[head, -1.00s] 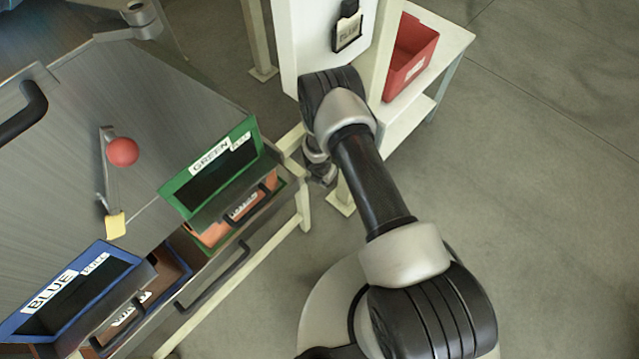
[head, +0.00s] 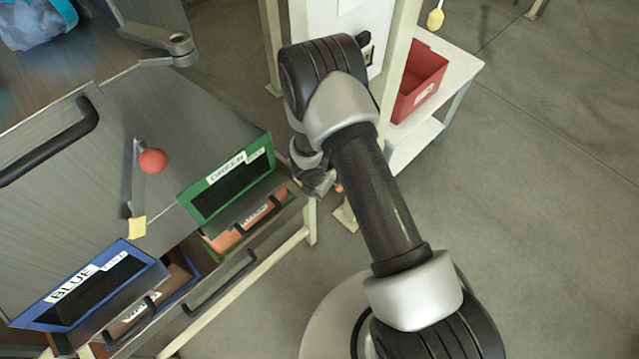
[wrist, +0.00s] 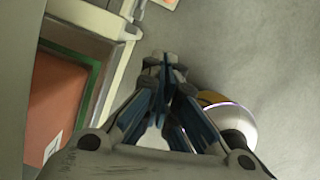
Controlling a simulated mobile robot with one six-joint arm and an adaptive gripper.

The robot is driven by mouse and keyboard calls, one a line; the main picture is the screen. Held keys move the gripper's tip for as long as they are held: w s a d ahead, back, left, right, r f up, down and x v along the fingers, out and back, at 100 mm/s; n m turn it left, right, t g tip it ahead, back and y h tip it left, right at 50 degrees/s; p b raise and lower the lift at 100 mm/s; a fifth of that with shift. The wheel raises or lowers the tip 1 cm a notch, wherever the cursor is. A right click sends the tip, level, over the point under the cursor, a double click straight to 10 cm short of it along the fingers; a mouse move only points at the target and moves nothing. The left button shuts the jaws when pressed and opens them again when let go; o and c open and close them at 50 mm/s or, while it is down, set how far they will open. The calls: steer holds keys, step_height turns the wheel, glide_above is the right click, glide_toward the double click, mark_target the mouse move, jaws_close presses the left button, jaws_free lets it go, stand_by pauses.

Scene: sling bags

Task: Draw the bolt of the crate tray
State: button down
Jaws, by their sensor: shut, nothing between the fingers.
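A grey cabinet (head: 175,110) stands at left in the head view, with a green-framed front (head: 230,180) and a blue-framed front (head: 85,290). Open trays show below these fronts. An orange crate (head: 245,228) sits under the green one, and it also shows in the wrist view (wrist: 55,120). A metal lever with a red ball (head: 152,161) and a yellow tip (head: 137,227) is on the cabinet face. I cannot tell which part is the bolt. My gripper (wrist: 163,75) is shut and empty, beside the green-edged tray. In the head view my arm partly hides it.
A red bin (head: 416,85) stands on a white shelf right of my arm. A black bar handle (head: 50,140) and a hinged arm jut from the cabinet. A blue bag (head: 35,20) lies at top left. Grey floor is clear at right.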

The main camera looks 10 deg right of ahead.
steer(key=shift+p+v, duration=0.4)
steer(key=shift+v, duration=1.35)
